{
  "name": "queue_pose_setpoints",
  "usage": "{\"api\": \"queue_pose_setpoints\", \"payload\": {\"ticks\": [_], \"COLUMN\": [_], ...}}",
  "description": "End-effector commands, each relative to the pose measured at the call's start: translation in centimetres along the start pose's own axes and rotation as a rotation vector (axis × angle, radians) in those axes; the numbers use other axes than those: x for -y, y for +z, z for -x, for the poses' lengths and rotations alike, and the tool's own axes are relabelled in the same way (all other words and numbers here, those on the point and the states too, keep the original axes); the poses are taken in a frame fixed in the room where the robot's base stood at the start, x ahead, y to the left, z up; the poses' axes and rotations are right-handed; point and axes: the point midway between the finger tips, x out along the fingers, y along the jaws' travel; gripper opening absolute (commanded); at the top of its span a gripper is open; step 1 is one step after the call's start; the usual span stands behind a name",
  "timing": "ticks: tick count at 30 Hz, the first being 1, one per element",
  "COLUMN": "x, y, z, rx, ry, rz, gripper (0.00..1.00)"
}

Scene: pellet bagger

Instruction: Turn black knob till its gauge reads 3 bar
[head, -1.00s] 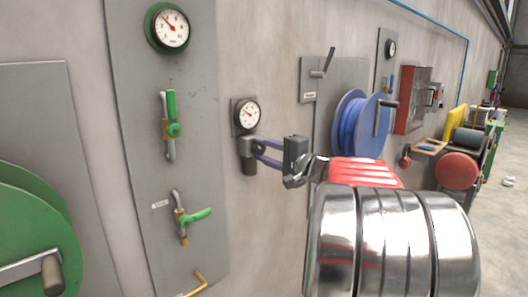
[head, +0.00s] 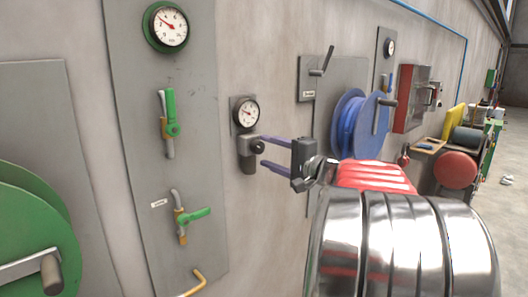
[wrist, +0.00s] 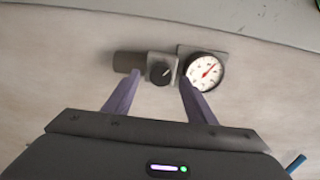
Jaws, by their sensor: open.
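The black knob (wrist: 161,71) is on the front of a small grey regulator body on the wall, with a dark cylinder (head: 248,163) below it in the head view. Its white gauge (head: 246,113) with a red needle sits just above the regulator in the head view and also shows in the wrist view (wrist: 204,71). The exact reading is too small to tell. My gripper (head: 261,152) is open, with its purple fingers pointing at the regulator. In the wrist view the fingers (wrist: 153,92) are spread on either side of the knob, apart from it. In the head view the knob's face is hard to make out.
A grey panel left holds another gauge (head: 166,27) and green-handled valves (head: 170,124). A green reel (head: 30,225) is at the far left. A blue reel (head: 350,125) and a red box (head: 412,98) are on the wall to the right. Bare wall surrounds the regulator.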

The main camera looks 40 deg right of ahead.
Motion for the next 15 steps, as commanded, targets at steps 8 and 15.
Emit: {"api": "queue_pose_setpoints", "payload": {"ticks": [8,15], "x": [0.0,-0.1], "y": [-0.1,-0.1], "z": [4.7,8.3], "rx": [-0.005,-0.003], "ry": [0.000,0.001], "rz": [0.000,0.000], "gripper": [0.51,0.51]}}
